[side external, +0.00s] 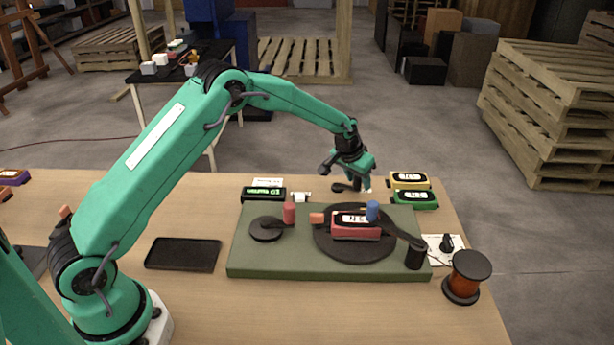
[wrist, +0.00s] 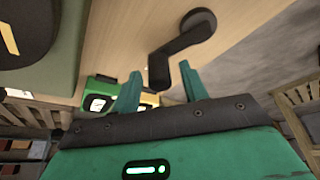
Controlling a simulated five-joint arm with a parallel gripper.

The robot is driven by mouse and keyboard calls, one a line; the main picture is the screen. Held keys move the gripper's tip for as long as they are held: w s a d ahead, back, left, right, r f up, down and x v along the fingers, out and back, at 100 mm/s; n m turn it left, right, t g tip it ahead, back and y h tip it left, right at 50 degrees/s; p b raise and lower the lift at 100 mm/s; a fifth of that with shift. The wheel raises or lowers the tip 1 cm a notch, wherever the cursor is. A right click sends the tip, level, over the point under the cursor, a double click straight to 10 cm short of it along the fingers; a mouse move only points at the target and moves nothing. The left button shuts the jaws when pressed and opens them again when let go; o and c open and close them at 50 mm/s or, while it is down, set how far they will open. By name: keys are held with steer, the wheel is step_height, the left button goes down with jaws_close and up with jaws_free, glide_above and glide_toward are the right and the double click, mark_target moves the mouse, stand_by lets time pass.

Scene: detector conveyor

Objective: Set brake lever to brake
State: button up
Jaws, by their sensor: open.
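A black lever (side external: 342,187) lies on the table behind the green board, just left of my gripper tip; I take it to be the brake lever. In the wrist view the lever (wrist: 182,36) has a round hub at the top and an arm running down-left to an upright handle. My gripper (side external: 364,187) reaches down beside it behind the board. In the wrist view my gripper (wrist: 160,88) is open, with the handle's end showing between the two teal fingers. I cannot tell whether either finger touches it. No brake marking is readable here.
The green board (side external: 290,268) carries a dark turntable (side external: 325,247) with a red device (side external: 356,232). Yellow (side external: 408,180) and green (side external: 415,200) devices stand right of my gripper. A black tray (side external: 183,254) lies left.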

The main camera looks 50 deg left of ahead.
jaws_close()
stand_by(0.3)
steer(key=c, duration=0.9)
jaws_free()
steer(key=shift+s+d+f+m, duration=0.1)
steer(key=shift+s+m, duration=0.25)
steer(key=shift+m, duration=0.35)
steer(key=shift+s+d+m, duration=0.1)
steer(key=shift+s+m, duration=0.25)
steer(key=shift+m, duration=0.35)
steer(key=shift+c, duration=0.2)
steer(key=o, duration=0.9)
steer(key=shift+o, duration=0.2)
